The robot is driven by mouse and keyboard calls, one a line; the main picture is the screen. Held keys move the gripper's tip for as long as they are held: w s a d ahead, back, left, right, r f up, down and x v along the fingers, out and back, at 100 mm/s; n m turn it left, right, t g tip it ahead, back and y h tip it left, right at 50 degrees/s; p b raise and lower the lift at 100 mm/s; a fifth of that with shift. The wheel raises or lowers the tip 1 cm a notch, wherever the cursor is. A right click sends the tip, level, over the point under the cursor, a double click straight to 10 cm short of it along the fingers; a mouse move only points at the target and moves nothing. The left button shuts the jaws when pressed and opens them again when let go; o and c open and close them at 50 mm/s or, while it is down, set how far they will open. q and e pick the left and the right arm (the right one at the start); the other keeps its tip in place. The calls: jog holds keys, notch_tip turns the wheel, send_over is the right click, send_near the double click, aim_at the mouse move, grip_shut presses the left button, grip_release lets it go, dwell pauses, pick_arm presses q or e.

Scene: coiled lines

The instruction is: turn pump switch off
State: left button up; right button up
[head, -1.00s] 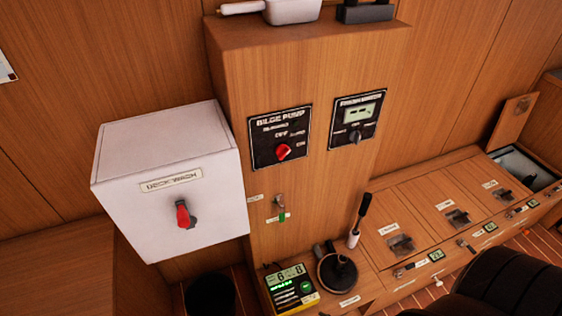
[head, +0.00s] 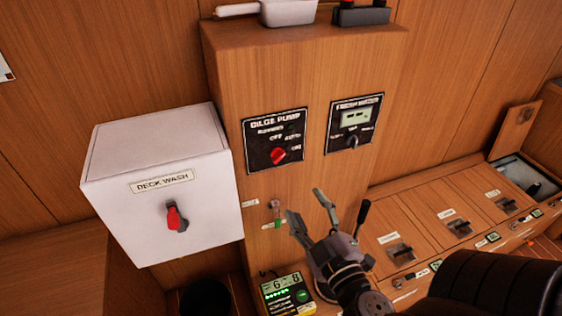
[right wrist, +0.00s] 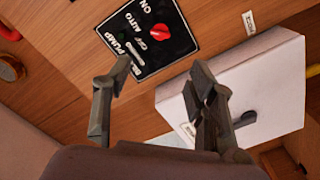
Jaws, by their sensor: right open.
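The black bilge pump panel (head: 260,130) is on the wooden cabinet front, with a red rotary knob (head: 278,155) and OFF, AUTO and ON labels. I cannot tell surely which label the knob points at. The panel (right wrist: 140,62) and knob (right wrist: 160,33) also show at the top of the right wrist view. My right gripper (head: 304,203) is open and empty, below and to the right of the panel, apart from it. Its fingers (right wrist: 160,78) stand wide apart in the right wrist view. My left gripper is not in view.
A white deck wash box (head: 150,200) with its own red switch (head: 174,218) juts out left of the panel. A second panel (head: 353,124) with a display is to the right. A small valve (head: 274,206) sits below, and a yellow-black meter (head: 287,293) stands lower down.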

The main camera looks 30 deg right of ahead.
aim_at(280, 159)
jog(key=p+x, duration=0.6)
jog(key=x, duration=0.8)
jog(key=shift+w+d, duration=0.15)
jog(key=shift+w, duration=0.05)
jog(key=shift+w+d+f, duration=0.15)
jog(key=shift+w, duration=0.4)
jog(key=shift+c, duration=0.3)
jog(key=c, duration=1.1)
